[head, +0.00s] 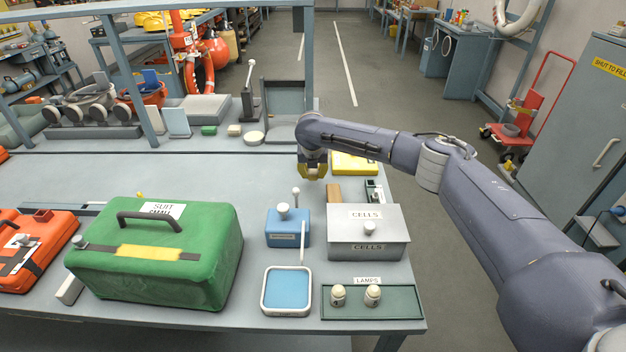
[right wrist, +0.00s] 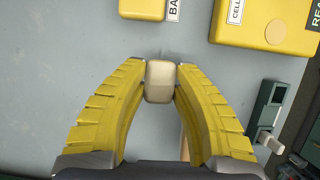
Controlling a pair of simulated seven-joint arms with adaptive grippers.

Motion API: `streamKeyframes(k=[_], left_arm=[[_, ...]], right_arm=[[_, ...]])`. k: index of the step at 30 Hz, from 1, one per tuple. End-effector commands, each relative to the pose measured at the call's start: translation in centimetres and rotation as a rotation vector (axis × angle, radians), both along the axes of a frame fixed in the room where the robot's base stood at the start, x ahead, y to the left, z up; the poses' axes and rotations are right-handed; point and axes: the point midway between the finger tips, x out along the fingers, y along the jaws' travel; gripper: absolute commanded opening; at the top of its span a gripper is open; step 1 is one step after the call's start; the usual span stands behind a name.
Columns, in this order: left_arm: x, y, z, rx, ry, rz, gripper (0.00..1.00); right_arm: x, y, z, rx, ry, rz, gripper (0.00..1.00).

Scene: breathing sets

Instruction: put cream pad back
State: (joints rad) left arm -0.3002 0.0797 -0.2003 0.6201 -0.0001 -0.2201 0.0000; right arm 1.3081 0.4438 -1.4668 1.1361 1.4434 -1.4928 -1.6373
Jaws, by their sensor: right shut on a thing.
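My right gripper (head: 312,173) is over the table, just left of the yellow case (head: 355,163). In the right wrist view its yellow fingers (right wrist: 160,84) are shut on the cream pad (right wrist: 159,72), a small pale block with rounded edges. The pad is hidden by the gripper in the head view. The grey table surface shows behind it; I cannot tell its height above the table. Farther back stand a green pad (head: 209,130), another small cream block (head: 234,130) and a round cream piece (head: 253,138). My left gripper is not in view.
A big green SUIT case (head: 200,265) stands left. Open table lies left of the gripper.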

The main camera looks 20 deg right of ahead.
Motion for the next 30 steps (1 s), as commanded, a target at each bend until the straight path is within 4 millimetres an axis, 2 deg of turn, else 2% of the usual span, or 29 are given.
streamKeyframes(k=[8,21,22,26,30], left_arm=[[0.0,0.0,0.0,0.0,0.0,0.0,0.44],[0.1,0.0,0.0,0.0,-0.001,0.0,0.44],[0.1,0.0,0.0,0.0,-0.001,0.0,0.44],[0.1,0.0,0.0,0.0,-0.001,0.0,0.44],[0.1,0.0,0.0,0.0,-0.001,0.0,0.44]], right_arm=[[0.0,0.0,-3.3,-0.001,0.001,0.0,0.0],[0.0,0.1,-3.8,0.0,0.001,0.0,0.0],[0.0,0.0,-3.7,0.001,0.001,0.0,0.32],[0.0,0.0,-3.7,0.0,0.0,0.0,0.47],[0.0,0.0,-3.7,0.0,0.001,0.0,0.49]])
